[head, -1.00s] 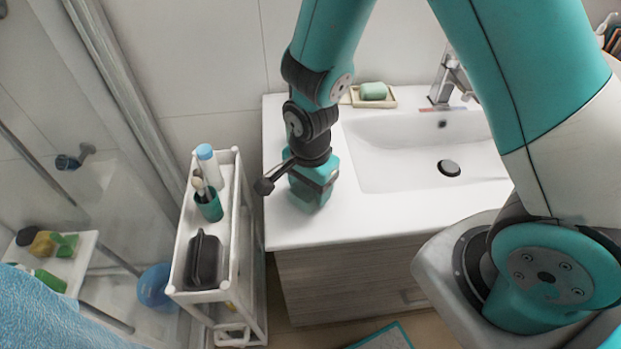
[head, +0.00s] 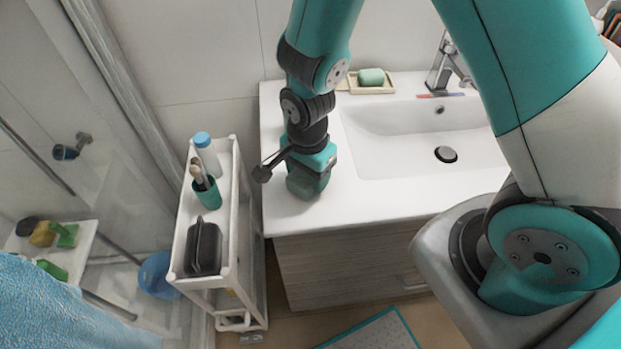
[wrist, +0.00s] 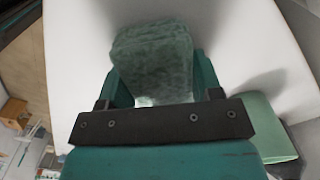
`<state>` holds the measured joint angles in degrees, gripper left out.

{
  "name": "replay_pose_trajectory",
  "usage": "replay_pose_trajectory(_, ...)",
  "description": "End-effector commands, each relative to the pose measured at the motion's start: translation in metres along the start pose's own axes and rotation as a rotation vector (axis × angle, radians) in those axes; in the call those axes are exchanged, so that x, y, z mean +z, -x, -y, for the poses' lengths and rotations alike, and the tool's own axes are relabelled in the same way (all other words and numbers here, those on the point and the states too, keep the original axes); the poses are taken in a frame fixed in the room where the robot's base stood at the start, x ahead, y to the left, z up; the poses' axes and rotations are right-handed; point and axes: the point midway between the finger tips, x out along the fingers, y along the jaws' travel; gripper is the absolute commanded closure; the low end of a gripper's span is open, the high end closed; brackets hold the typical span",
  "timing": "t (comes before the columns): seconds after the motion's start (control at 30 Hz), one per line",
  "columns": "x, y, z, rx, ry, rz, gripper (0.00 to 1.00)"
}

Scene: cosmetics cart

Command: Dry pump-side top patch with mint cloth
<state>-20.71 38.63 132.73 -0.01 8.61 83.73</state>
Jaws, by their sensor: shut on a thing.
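My gripper (head: 312,168) points down over the left part of the white countertop, between the cart and the basin. In the wrist view my gripper (wrist: 160,88) has its two teal fingers shut on the mint cloth (wrist: 153,58), a fuzzy grey-green bundle. The cloth (head: 302,187) also shows under the gripper in the head view, at or just above the white surface; I cannot tell if it touches. I cannot make out a wet patch or a pump; the surface under the cloth is hidden.
A white cart (head: 236,210) stands left of the vanity, holding a blue-capped bottle (head: 206,154), a teal cup (head: 208,194) with brushes and a dark case (head: 204,248). Green soap (head: 371,76) lies behind the gripper. The countertop (head: 375,202) before the basin is clear.

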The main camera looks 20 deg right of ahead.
Motion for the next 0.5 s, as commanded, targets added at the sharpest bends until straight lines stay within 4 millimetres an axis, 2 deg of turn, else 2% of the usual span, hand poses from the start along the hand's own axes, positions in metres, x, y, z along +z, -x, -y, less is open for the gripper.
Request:
replay_pose_trajectory(0.27,-0.008,0.0,0.008,0.001,-0.001,0.0,0.6)
replay_pose_trajectory(0.5,-0.024,-0.001,0.024,0.0,-0.001,0.0,0.6)
